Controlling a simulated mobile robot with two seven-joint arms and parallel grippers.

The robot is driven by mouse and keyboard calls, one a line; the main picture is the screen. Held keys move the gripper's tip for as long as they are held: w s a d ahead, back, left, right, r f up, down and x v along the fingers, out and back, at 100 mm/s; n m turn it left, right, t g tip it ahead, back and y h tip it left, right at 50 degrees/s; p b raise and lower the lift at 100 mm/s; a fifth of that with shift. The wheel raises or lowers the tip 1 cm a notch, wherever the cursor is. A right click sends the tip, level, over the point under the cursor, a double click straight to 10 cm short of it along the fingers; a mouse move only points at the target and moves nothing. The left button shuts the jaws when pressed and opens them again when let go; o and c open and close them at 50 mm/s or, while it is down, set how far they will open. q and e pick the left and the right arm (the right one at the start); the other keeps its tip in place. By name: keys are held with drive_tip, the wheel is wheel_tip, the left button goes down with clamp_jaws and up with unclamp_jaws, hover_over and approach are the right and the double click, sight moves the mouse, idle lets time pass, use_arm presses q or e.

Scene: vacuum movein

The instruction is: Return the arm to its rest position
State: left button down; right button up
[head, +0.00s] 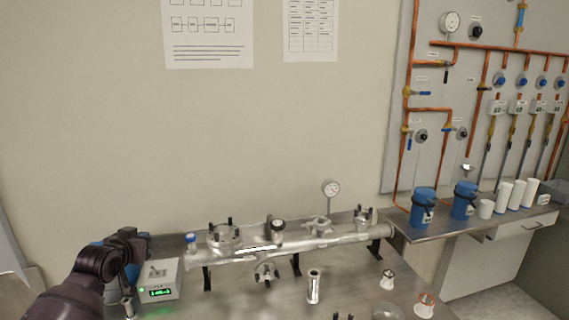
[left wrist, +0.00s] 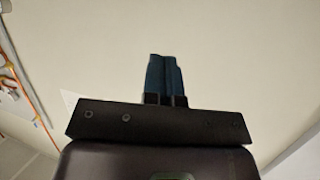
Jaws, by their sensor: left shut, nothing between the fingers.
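My left arm comes in from the lower left of the head view, over the left end of the metal bench (head: 230,295). Its gripper is mostly hidden behind the wrist; a bit of blue shows beside it. In the left wrist view my left gripper (left wrist: 165,75) has its two blue fingers together, with nothing between them. Behind the fingers there is only plain wall. My right gripper is not clearly in view.
A controller box with a green display (head: 160,280) stands close beside my left wrist. A metal manifold pipe (head: 330,239) with valves and a gauge (head: 330,188) spans the bench. A short metal tube (head: 313,287) stands in front. Blue containers (head: 424,206) stand on the right shelf.

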use_arm(q)
drive_tip(key=s+d+f+g, duration=0.1)
drive_tip(key=s+d+f, duration=0.2)
drive_tip(key=s+f, duration=0.5)
drive_tip(key=s+d+f, duration=0.3)
drive_tip(key=s+f, duration=0.6)
drive_tip(key=s, duration=0.8)
drive_tip(key=s+d+f+g+y, duration=0.1)
drive_tip(key=s+d+f, duration=0.2)
drive_tip(key=s+f, duration=0.5)
drive_tip(key=s, duration=0.5)
drive_tip(key=shift+s+d+f+g+b, duration=0.2)
drive_tip(key=shift+g+b, duration=0.1)
drive_tip(key=shift+b, duration=0.05)
